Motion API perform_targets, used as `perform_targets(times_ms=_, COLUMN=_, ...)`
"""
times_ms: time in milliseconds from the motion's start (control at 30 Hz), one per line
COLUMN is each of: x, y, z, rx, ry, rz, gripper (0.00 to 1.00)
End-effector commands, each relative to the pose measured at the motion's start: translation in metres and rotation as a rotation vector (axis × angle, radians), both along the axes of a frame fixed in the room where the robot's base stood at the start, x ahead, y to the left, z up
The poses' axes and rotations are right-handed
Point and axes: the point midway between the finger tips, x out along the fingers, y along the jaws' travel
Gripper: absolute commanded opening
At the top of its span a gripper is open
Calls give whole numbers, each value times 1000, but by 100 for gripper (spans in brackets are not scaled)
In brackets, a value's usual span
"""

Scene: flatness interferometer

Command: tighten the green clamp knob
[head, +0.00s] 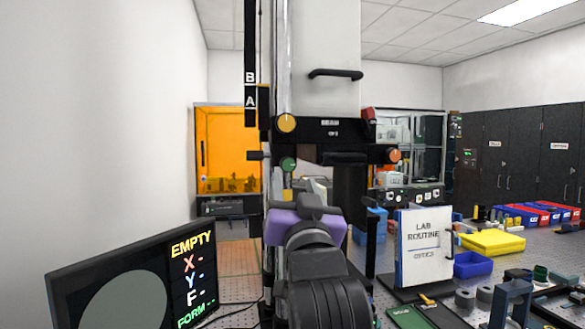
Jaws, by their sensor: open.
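The green clamp knob (288,164) shows in the head view on the left side of the tall interferometer column (283,200), below a larger orange-yellow knob (286,123). My gripper (318,203) is at the end of my arm, in front of the column, below and to the right of the green knob and apart from it in the picture. The gripper is open. Its fingertips point away from me and are largely hidden by my wrist, so I cannot tell the depth gap to the knob.
A black crosspiece (335,130) carries an orange knob (394,156) at its right end. A monitor (130,285) reading EMPTY stands at front left. A LAB ROUTINE board (425,245), blue bin (472,264) and yellow block (491,242) stand on the right of the perforated table.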

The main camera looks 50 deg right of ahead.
Motion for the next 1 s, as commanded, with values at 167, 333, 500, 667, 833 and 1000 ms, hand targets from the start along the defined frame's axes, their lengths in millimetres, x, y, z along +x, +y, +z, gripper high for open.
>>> perform_targets(times_ms=167, x=18, y=-15, z=13, rx=0, ry=-1, rz=-1, gripper=50)
perform_targets(times_ms=333, x=37, y=-29, z=23, rx=-1, ry=-2, rz=0, gripper=50)
perform_targets(times_ms=500, x=49, y=-38, z=27, rx=-2, ry=-1, rz=-1, gripper=50)
perform_targets(times_ms=667, x=52, y=-41, z=28, rx=-2, ry=-2, rz=1, gripper=50)
perform_targets(times_ms=833, x=52, y=-41, z=28, rx=-2, ry=-2, rz=1, gripper=50)
perform_targets(times_ms=1000, x=52, y=-40, z=28, rx=-2, ry=-2, rz=1, gripper=21)
